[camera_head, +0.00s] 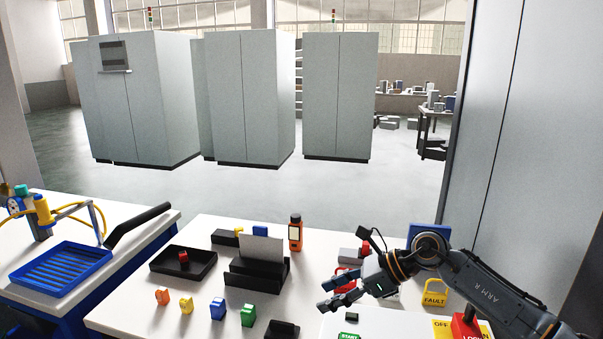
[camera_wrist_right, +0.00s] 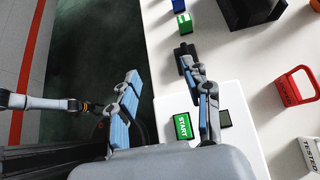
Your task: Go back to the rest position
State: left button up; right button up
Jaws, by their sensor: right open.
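My right gripper (camera_head: 327,294) is open over the right part of the white table (camera_head: 205,328), with its fingers pointing left. In the right wrist view its two blue-padded fingers (camera_wrist_right: 158,72) stand wide apart with nothing between them. The green START button (camera_wrist_right: 183,126) sits on a white panel just below the fingers; its edge also shows at the bottom of the head view (camera_head: 348,336). My left gripper is outside the head view. A pale arm with a dark end (camera_wrist_right: 78,106), apparently my left one, shows small at the left of the right wrist view.
A yellow FAULT tag (camera_head: 434,299) and a red switch (camera_head: 466,325) are beside my right arm. A black holder (camera_head: 256,274), a black tray (camera_head: 182,263), an orange bottle (camera_head: 295,233) and several small coloured blocks (camera_head: 218,308) stand left. A blue tray (camera_head: 62,268) lies on the left table.

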jog(key=s+a+r+m+t+y, duration=0.4)
jog(key=a+r+m+t+y, duration=0.3)
jog(key=a+m, duration=0.25)
jog(key=d+f+m+t+h, duration=0.45)
jog(key=d+m+h, duration=0.25)
jog(key=m, duration=0.6)
jog(key=d+f+m+t+h, duration=0.3)
jog(key=d+m+t+h, duration=0.3)
jog(key=m, duration=0.7)
jog(key=s+d+f+m+g+h, duration=0.4)
jog(key=s+d+f+m+g, duration=0.25)
jog(key=f, duration=0.25)
jog(key=s+d+f+m+g, duration=0.2)
jog(key=s+f+m+g, duration=0.3)
jog(key=s, duration=0.7)
jog(key=s+d+f+m+g, duration=0.2)
jog(key=s+f+g, duration=0.2)
jog(key=s+f, duration=0.55)
jog(key=s+f+g, duration=0.1)
jog(key=s+f, duration=0.1)
jog(key=f, duration=1)
jog(key=s+f+g, duration=0.1)
jog(key=s+f, duration=0.2)
jog(key=f, duration=0.9)
jog(key=s+d+f+g, duration=0.1)
jog(key=s+d+f, duration=0.1)
jog(key=s+f, duration=1.4)
jog(key=shift+s+d+h, duration=0.25)
jog(key=shift+d+h, duration=0.05)
jog(key=shift+d, duration=0.1)
